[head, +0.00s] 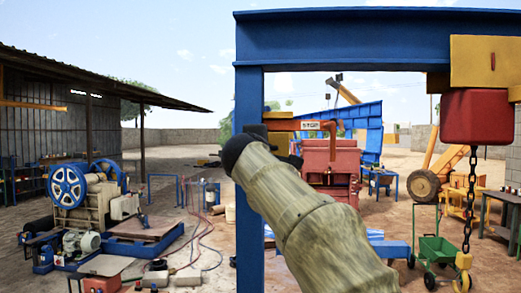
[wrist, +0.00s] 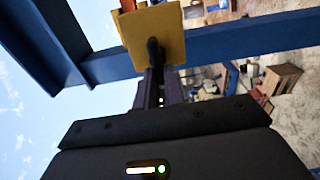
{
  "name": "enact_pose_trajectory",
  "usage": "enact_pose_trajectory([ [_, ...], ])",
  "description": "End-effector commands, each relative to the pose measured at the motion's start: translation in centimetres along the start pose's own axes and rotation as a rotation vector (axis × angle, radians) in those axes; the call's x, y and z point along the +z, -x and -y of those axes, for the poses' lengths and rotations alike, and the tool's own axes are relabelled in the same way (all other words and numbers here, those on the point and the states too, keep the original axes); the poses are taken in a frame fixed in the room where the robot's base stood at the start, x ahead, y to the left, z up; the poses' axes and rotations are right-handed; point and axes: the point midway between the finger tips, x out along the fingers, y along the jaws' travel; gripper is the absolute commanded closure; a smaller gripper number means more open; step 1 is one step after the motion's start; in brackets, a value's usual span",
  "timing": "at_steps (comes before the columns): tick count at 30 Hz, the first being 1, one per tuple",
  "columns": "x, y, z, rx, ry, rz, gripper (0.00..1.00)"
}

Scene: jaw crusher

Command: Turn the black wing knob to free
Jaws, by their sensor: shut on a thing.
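The black wing knob (wrist: 153,48) shows in the wrist view as a dark upright piece against the face of a yellow box (wrist: 170,22). My gripper (wrist: 155,74) is at the knob, its dark fingers close together and shut on it. The fingers hide the knob's lower part, and I cannot read its setting. In the head view the yellow box (head: 277,125) is on the blue post, partly behind my arm. My arm hides the knob and most of my gripper there.
A blue post and beam frame (head: 375,22) stands close in front. A red lever with a STOP label (head: 310,125) reaches right from the yellow box. A red hoist (head: 477,116) with chain hangs at right.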

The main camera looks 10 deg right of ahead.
Motion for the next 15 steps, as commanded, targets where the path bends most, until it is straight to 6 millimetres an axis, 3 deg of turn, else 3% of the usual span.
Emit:
enact_pose_trajectory([
  [3, -0.10, -0.02, 0.11, -0.002, 0.002, -0.002, 1.00],
  [4, -0.11, -0.02, 0.11, -0.002, 0.002, -0.002, 0.85],
  [7, -0.09, -0.02, 0.11, -0.002, 0.001, -0.001, 0.67],
  [15, -0.02, 0.02, 0.07, -0.001, 0.000, 0.000, 0.67],
])
